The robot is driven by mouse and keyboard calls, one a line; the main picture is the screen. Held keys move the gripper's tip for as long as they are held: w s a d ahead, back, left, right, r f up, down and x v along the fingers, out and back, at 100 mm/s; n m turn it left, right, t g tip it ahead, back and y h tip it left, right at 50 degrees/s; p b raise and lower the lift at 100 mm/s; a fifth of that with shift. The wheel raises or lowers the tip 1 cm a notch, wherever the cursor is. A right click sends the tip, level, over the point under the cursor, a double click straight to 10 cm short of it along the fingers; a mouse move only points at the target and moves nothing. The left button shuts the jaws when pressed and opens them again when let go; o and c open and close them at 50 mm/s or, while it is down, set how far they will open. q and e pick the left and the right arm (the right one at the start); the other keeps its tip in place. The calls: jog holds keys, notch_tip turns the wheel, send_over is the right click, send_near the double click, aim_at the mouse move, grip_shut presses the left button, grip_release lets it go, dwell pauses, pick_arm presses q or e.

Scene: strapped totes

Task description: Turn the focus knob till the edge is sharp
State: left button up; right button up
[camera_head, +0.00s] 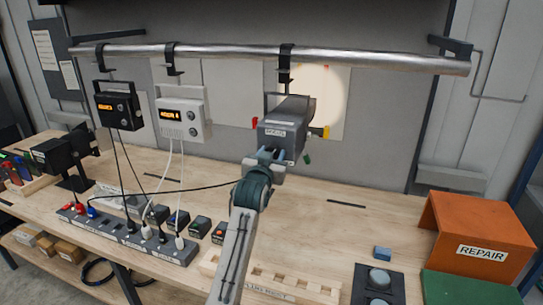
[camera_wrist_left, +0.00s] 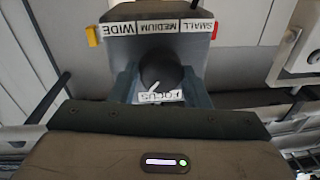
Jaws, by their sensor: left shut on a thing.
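A grey spotlight (camera_head: 285,127) hangs by a black clamp from the metal rail. Its round dark focus knob (camera_wrist_left: 160,70) shows in the left wrist view above a FOCUS label (camera_wrist_left: 158,97), with a white pointer mark low on its face. My left gripper (camera_head: 268,156) is at the near end of the spotlight. In the left wrist view its blue-grey fingers (camera_wrist_left: 160,84) are on both sides of the knob, shut on it. A pale round light spot (camera_head: 328,95) falls on the wall panel behind; its edge looks fairly soft. My right gripper is not in view.
A red tab (camera_wrist_left: 215,30) and a yellow tab (camera_wrist_left: 92,36) flank the WIDE, MEDIUM and SMALL labels. Black and white control boxes (camera_head: 180,115) hang left on the rail (camera_head: 370,59). A power strip (camera_head: 125,238) and orange REPAIR bin (camera_head: 478,220) are on the bench.

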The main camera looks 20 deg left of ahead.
pick_arm(q)
jog(key=o, duration=1)
jog(key=shift+c, duration=0.2)
jog(key=s+b, duration=0.5)
jog(key=s, duration=0.5)
jog(key=shift+s+d+f, duration=0.2)
jog(key=shift+s+d, duration=0.05)
jog(key=shift+s, duration=0.15)
